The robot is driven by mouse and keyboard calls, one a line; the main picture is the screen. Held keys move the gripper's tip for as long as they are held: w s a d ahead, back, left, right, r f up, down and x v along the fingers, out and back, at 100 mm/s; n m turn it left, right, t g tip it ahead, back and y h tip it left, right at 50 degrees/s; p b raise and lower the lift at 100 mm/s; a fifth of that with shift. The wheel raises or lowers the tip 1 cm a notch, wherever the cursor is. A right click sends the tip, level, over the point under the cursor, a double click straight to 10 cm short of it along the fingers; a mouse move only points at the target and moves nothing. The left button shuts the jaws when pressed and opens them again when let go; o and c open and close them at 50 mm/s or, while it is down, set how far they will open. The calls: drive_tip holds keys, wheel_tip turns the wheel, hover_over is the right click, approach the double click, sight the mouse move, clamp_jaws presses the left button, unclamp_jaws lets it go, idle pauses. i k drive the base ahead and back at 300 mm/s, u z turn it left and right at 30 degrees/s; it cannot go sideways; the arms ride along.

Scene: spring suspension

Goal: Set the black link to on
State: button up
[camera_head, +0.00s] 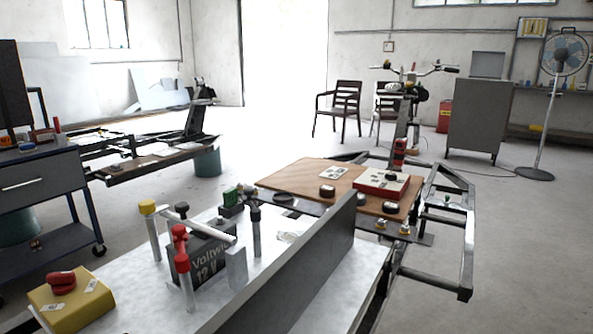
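The nearest black part is a post with a black top (254,213) on the right of the grey battery box (212,262), which is marked 12 V. A red-topped post (180,234) stands in front of the battery. A yellow box with a red knob (62,283) and small labels is at the lower left. My gripper is not in view.
A tall grey panel (300,262) stands along the right of the battery. Behind it, a wooden board (312,176) carries a red box (382,184) and several small parts. A dark blue cart (42,182) stands left. Open floor (535,235) lies right.

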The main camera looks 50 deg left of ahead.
sight(247, 198)
drive_tip(key=i, duration=1.05)
drive_tip(key=u, duration=2.05)
